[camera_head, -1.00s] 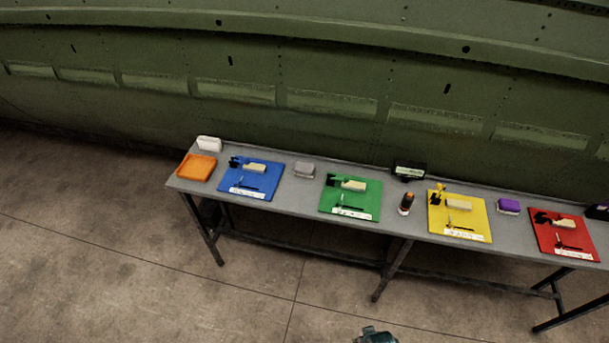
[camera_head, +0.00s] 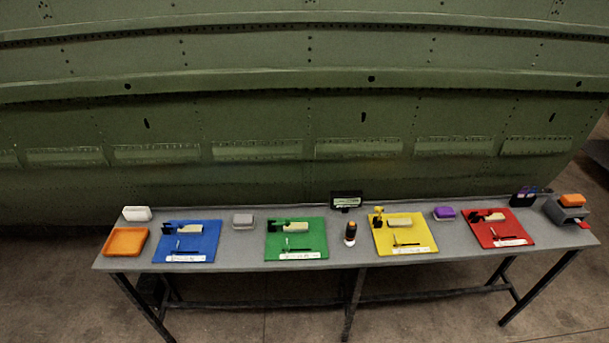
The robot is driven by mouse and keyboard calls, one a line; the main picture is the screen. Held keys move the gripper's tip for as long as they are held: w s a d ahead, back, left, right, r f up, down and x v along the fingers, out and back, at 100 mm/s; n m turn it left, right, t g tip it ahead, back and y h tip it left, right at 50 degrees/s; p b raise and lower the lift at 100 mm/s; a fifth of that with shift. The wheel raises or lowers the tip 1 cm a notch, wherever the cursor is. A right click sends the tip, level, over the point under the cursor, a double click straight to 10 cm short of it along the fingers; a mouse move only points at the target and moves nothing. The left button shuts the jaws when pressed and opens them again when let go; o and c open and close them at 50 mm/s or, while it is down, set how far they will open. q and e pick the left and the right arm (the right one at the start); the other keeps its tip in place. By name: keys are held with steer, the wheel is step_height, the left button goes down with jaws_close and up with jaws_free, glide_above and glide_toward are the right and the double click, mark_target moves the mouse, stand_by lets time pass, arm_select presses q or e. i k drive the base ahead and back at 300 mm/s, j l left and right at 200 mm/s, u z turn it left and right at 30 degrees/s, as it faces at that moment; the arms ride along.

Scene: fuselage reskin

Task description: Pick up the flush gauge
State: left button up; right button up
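I cannot tell for sure which item is the flush gauge. A small black device with a pale display (camera_head: 346,200) stands at the back edge of the table, near the middle. A black upright tool with an orange top (camera_head: 350,233) stands in front of it, between the green mat and the yellow mat. Neither of my grippers is in view, and nothing touches these items.
The long grey table (camera_head: 255,252) carries a blue mat (camera_head: 205,240), green mat (camera_head: 313,238), yellow mat (camera_head: 418,235) and red mat (camera_head: 515,228), each with small tools. An orange tray (camera_head: 126,242) is at left. A green fuselage wall rises behind.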

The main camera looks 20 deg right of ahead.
mark_target(351, 231)
steer(key=z, duration=1.45)
